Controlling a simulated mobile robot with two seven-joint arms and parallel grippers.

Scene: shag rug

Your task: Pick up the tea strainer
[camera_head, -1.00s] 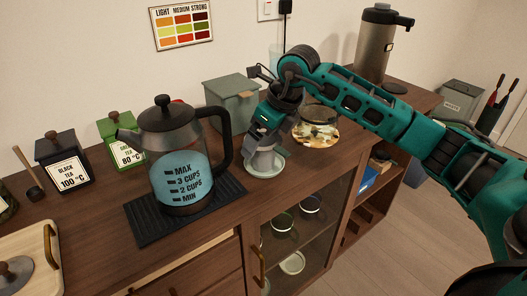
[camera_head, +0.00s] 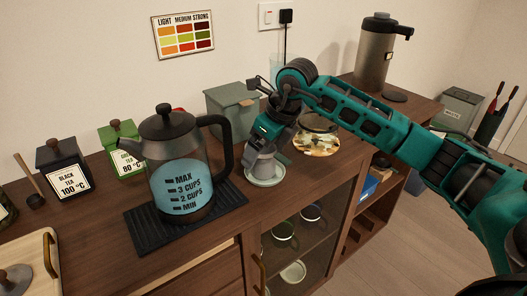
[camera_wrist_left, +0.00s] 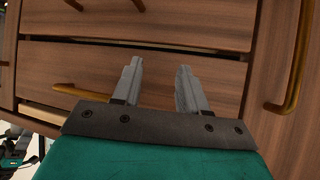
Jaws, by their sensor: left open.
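My right gripper (camera_head: 264,158) points down over a small pale green dish (camera_head: 266,182) on the wooden counter. A grey shape shows between its wrist and the dish. I cannot tell which of it is fingers and which might be the tea strainer, and I see no strainer clearly elsewhere. Whether the right jaws are open or shut is hidden. My left gripper (camera_wrist_left: 158,90) is open and empty in front of the wooden drawers in the left wrist view. It is outside the head view.
A glass kettle (camera_head: 180,175) stands on a black mat (camera_head: 152,236) left of the dish. A grey-green canister (camera_head: 231,108) stands behind, and a patterned round board (camera_head: 312,144) lies to the right. Tea tins (camera_head: 62,165) are at the left. A tall dispenser (camera_head: 375,55) stands at the back right.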

